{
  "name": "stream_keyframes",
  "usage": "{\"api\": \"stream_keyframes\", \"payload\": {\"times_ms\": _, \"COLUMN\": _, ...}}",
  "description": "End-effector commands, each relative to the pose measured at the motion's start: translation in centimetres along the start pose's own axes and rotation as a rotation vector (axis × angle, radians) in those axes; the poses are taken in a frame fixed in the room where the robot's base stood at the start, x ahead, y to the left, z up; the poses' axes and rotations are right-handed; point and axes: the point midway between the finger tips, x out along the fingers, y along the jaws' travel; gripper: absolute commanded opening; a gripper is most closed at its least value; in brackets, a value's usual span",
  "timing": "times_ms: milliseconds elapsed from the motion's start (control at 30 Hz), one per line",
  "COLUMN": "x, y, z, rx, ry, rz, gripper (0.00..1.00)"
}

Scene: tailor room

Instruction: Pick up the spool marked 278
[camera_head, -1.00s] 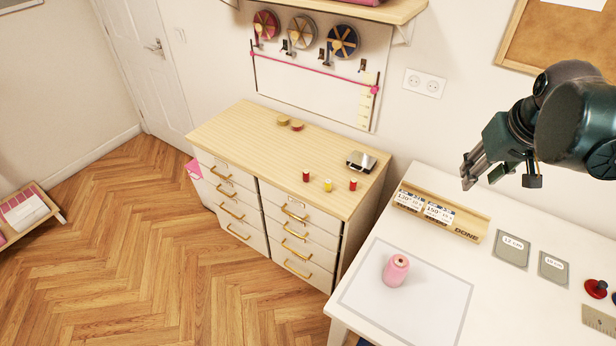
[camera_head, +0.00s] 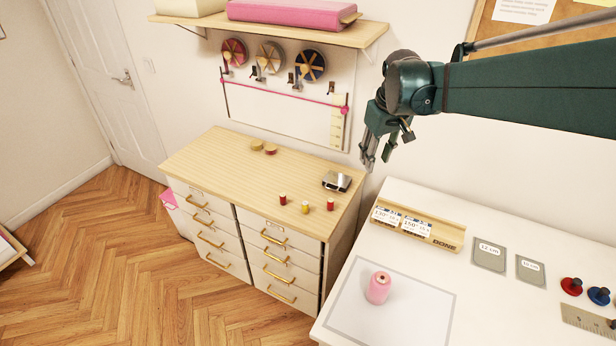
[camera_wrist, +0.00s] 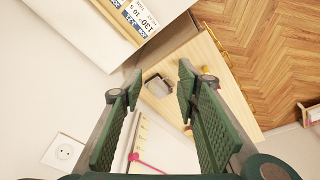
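Three small spools stand upright on the wooden top of the drawer cabinet (camera_head: 215,160): a red one (camera_head: 283,199), a yellow one (camera_head: 305,207) and another red one (camera_head: 330,204). A larger pink cone spool (camera_head: 378,287) stands on the white table. No number 278 is readable on any of them. My gripper (camera_head: 378,158) hangs in the air above and right of the cabinet, well clear of the spools. In the wrist view my gripper (camera_wrist: 158,88) is open, with nothing between its fingers.
A silver box-like device (camera_head: 337,182) sits at the cabinet's right, beside the spools; two round tan items (camera_head: 264,148) lie further back. A wall shelf (camera_head: 270,34) and hanging reels (camera_head: 270,58) are behind. A wooden card rack (camera_head: 418,224) stands on the white table (camera_head: 480,285).

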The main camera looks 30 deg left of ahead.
Motion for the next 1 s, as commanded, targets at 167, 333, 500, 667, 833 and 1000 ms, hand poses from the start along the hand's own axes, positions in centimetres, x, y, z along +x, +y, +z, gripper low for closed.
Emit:
{"api": "stream_keyframes", "payload": {"times_ms": 167, "x": 2.7, "y": -2.3, "z": -3.7, "rx": -0.066, "ry": -0.024, "rz": -0.019, "gripper": 0.32}}
{"api": "stream_keyframes", "payload": {"times_ms": 333, "x": 5.4, "y": -4.7, "z": -6.7, "rx": -0.126, "ry": -0.048, "rz": -0.036, "gripper": 0.32}}
{"api": "stream_keyframes", "payload": {"times_ms": 500, "x": 8.2, "y": -7.2, "z": -9.5, "rx": -0.187, "ry": -0.071, "rz": -0.053, "gripper": 0.32}}
{"api": "stream_keyframes", "payload": {"times_ms": 667, "x": 11.0, "y": -9.9, "z": -12.0, "rx": -0.245, "ry": -0.092, "rz": -0.069, "gripper": 0.32}}
{"api": "stream_keyframes", "payload": {"times_ms": 833, "x": 14.2, "y": -13.0, "z": -14.3, "rx": -0.306, "ry": -0.115, "rz": -0.085, "gripper": 0.32}}
{"api": "stream_keyframes", "payload": {"times_ms": 1000, "x": 17.5, "y": -16.3, "z": -16.3, "rx": -0.367, "ry": -0.138, "rz": -0.101, "gripper": 0.32}}
